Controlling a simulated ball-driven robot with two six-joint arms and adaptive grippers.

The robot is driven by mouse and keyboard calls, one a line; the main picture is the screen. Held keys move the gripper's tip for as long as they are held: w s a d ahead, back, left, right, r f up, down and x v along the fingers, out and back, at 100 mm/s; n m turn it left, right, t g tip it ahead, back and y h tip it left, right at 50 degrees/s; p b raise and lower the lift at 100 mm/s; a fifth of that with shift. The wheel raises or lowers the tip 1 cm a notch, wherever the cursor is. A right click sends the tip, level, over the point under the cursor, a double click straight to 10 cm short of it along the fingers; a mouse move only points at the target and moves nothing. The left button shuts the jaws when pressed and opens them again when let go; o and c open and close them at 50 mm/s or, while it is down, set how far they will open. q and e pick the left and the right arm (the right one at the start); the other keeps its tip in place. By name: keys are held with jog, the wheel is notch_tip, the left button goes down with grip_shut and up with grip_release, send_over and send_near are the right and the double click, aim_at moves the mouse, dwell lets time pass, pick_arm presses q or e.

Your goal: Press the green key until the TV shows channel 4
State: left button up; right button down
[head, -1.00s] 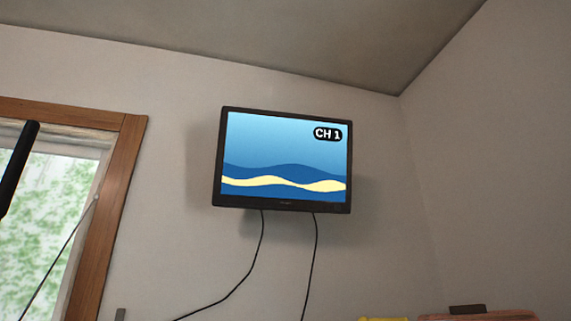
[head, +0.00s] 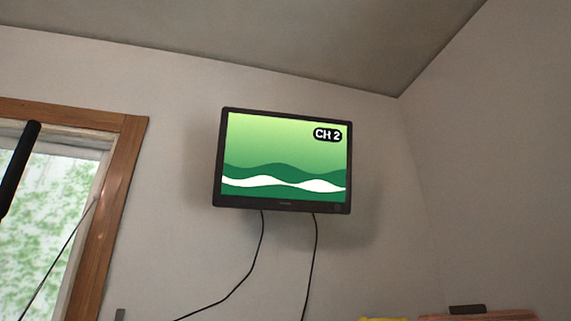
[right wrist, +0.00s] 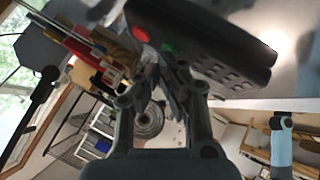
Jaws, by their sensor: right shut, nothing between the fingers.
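The TV (head: 285,160) hangs on the wall in the head view and shows "CH 2" over a green picture with waves. In the right wrist view a dark remote (right wrist: 205,45) spans the top, tilted, with a red key (right wrist: 139,34), a green key (right wrist: 167,47) and several dark keys. My right gripper (right wrist: 164,66) is shut and empty, its fingertips just under the green key. I cannot tell whether they touch it. What holds the remote is hidden. My left gripper is not in view.
A wood-framed window (head: 120,205) is at the left in the head view. Two black cables hang below the TV. The right wrist view shows blurred shelves (right wrist: 95,140) and other clutter behind the gripper.

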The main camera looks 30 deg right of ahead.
jog(key=shift+r+p, duration=0.5)
jog(key=shift+r, duration=0.1)
jog(key=shift+r, duration=0.1)
notch_tip(320, 180, up, 6)
jog(key=p, duration=0.5)
dwell(1.9)
